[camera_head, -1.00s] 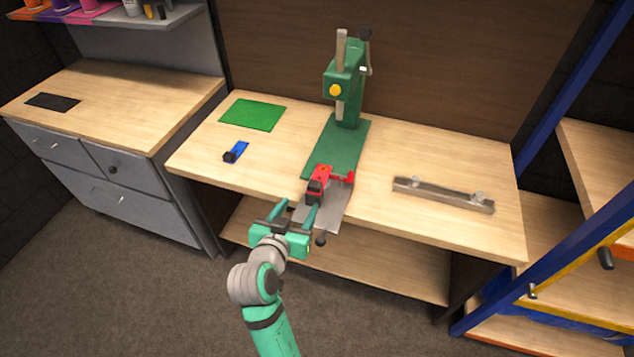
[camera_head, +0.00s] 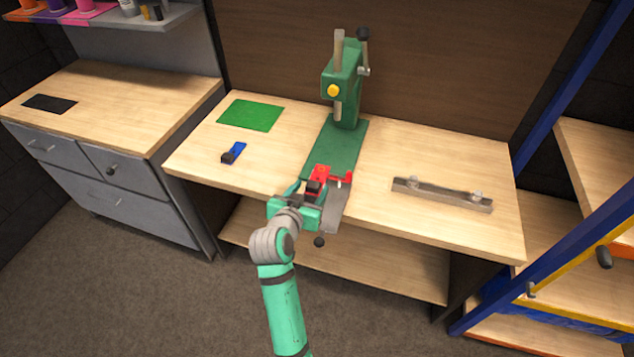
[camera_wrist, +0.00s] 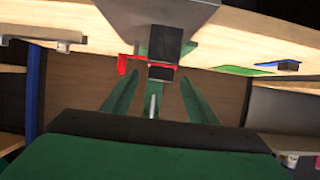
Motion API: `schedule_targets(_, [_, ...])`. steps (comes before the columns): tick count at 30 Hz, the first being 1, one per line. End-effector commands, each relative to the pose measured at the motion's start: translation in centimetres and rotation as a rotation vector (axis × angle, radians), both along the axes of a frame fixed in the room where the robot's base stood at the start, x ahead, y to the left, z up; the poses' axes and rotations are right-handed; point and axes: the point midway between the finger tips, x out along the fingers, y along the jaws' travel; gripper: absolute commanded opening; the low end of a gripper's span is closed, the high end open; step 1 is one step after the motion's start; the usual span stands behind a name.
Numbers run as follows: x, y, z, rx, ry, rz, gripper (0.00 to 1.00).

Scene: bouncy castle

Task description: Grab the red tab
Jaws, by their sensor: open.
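The red tab (camera_head: 321,173) with a black block (camera_head: 313,188) at its near end sits at the front of the green press (camera_head: 346,85), by a grey metal plate (camera_head: 337,210). In the wrist view the red part (camera_wrist: 124,66) shows ahead of the fingers, with a black block (camera_wrist: 162,73) in the middle. My gripper (camera_head: 307,189) is open at the near side of the black block. In the wrist view its two green fingers (camera_wrist: 154,84) stand apart, one on each side of the black block. Whether they touch it I cannot tell.
A blue tab with a black end (camera_head: 234,153) and a green mat (camera_head: 250,115) lie left on the wooden bench (camera_head: 400,150). A metal bar with knobs (camera_head: 442,194) lies right. A dark knob (camera_head: 319,242) hangs below the bench's front edge. Blue shelving (camera_head: 560,120) stands at right.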

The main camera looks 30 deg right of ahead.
Motion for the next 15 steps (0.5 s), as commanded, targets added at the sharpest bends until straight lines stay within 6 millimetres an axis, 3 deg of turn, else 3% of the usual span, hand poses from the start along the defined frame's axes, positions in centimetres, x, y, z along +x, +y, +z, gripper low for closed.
schedule_targets(12, [0.7, -1.5, -0.6, 0.000, 0.000, -0.005, 0.53])
schedule_targets(15, [0.7, -1.6, -0.6, 0.000, 0.000, -0.006, 0.29])
